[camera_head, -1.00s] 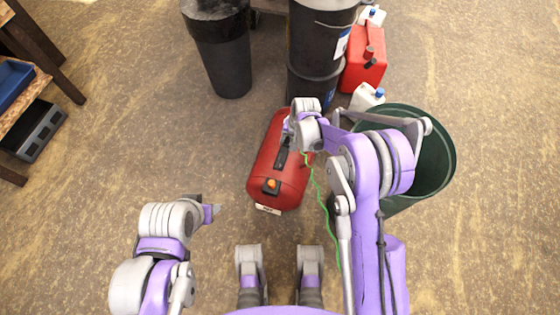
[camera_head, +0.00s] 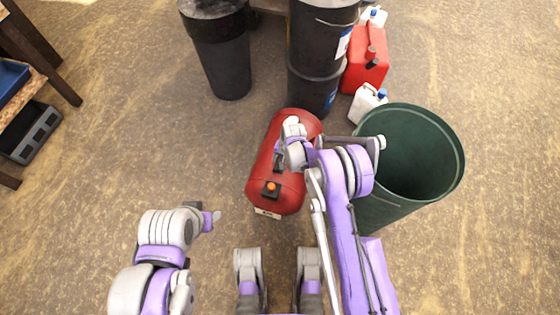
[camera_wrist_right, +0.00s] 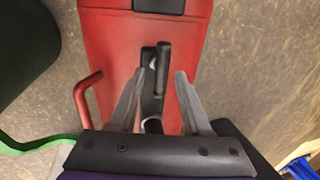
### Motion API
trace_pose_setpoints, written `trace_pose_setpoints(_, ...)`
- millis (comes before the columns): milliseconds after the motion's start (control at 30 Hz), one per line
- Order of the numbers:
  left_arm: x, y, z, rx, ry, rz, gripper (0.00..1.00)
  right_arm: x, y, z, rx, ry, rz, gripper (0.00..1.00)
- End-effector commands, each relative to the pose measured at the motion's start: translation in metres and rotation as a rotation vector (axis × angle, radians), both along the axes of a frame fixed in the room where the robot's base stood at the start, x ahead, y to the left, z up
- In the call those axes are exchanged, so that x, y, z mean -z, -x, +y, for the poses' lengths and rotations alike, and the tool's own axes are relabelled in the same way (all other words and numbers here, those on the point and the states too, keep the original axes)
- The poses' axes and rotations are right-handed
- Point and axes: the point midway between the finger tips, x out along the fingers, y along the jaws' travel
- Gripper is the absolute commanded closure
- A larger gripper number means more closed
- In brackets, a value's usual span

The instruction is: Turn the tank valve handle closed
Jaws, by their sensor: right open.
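The red tank (camera_head: 296,198) lies on the floor in the middle of the head view. In the right wrist view the tank (camera_wrist_right: 108,45) fills the centre, with a black valve handle (camera_wrist_right: 163,68) on top. My right gripper (camera_head: 279,165) is over the tank and hides part of its top in the head view. In the wrist view its two fingers (camera_wrist_right: 159,73) are open, one on each side of the handle, with gaps visible. My left gripper (camera_head: 214,218) is left of the tank, away from it; its jaws are too small to judge.
A dark green bin (camera_head: 452,165) stands close to the right of my right arm. Floor left of the tank is clear.

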Motion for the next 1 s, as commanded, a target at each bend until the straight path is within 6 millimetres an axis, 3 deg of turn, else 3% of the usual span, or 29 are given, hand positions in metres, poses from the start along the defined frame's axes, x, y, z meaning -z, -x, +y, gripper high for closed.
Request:
trace_pose_setpoints(267,0.0001,0.0000,0.0000,0.000,0.000,0.000,0.50,0.0011,-0.0001,0.0004,0.000,0.000,0.000,0.52)
trace_pose_setpoints(533,0.0001,0.0001,0.0000,0.000,0.000,0.000,0.50,0.0009,-0.0002,0.0003,0.000,0.000,0.000,1.00)
trace_pose_setpoints(1000,0.0020,-0.0003,0.0000,0.000,0.000,0.001,0.50,0.0012,0.0000,0.0001,0.025,0.000,0.000,1.00)
